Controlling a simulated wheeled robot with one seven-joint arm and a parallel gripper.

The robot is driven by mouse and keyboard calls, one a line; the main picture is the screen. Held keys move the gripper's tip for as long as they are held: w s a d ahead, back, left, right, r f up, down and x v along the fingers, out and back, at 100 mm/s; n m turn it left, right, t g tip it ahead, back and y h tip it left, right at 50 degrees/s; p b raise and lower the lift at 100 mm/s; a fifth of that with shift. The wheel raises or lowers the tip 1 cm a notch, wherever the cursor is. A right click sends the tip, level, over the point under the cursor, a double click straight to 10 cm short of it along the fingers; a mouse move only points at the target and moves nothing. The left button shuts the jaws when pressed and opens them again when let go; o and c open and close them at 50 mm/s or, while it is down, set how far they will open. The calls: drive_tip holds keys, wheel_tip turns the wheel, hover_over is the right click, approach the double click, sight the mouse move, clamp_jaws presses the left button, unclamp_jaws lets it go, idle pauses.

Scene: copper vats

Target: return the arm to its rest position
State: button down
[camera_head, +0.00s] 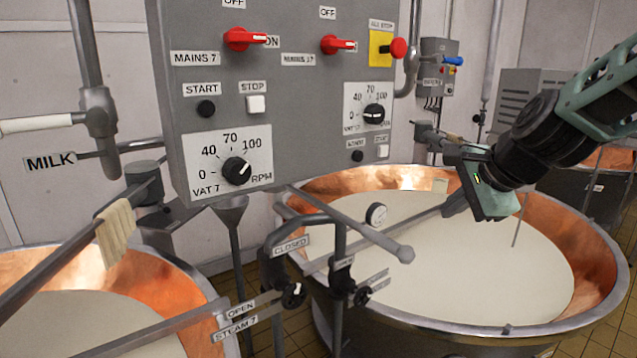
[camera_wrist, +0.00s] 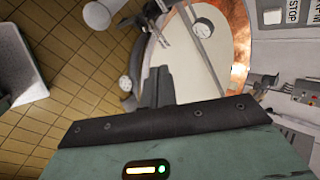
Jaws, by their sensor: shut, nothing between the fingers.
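My arm comes in from the right edge of the head view, and my gripper (camera_head: 453,204) hangs over the right-hand copper vat (camera_head: 590,240). Its dark fingers point left, toward the vat's bar and the control panel (camera_head: 300,70). In the wrist view the fingers (camera_wrist: 156,80) are together and hold nothing. They appear in front of the vat of pale liquid (camera_wrist: 195,75), and I see no contact with anything.
A second copper vat (camera_head: 150,290) stands at lower left. Steam valve levers and pipes (camera_head: 335,240) rise between the vats. A cloth (camera_head: 115,232) hangs on a bar at left. A yellow all-stop plate with a red button (camera_head: 397,48) is on the panel. Tiled floor (camera_wrist: 70,75) shows at left in the wrist view.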

drive_tip(key=s+d+f+n+g+h, duration=0.2)
drive_tip(key=s+d+f+n, duration=0.3)
drive_tip(key=s+f+n, duration=0.25)
drive_tip(key=s+d+f+n+g+h, duration=0.1)
drive_tip(key=s+d+f+n+g, duration=0.25)
drive_tip(key=s+f+n, duration=0.35)
drive_tip(key=s+a+f+n+g+b, duration=0.2)
drive_tip(key=s+a+n+b, duration=0.4)
drive_tip(key=s+a, duration=0.8)
drive_tip(key=a+f+n, duration=0.1)
drive_tip(key=a+n, duration=0.2)
drive_tip(key=shift+s+a, duration=0.35)
drive_tip(key=shift+s, duration=0.05)
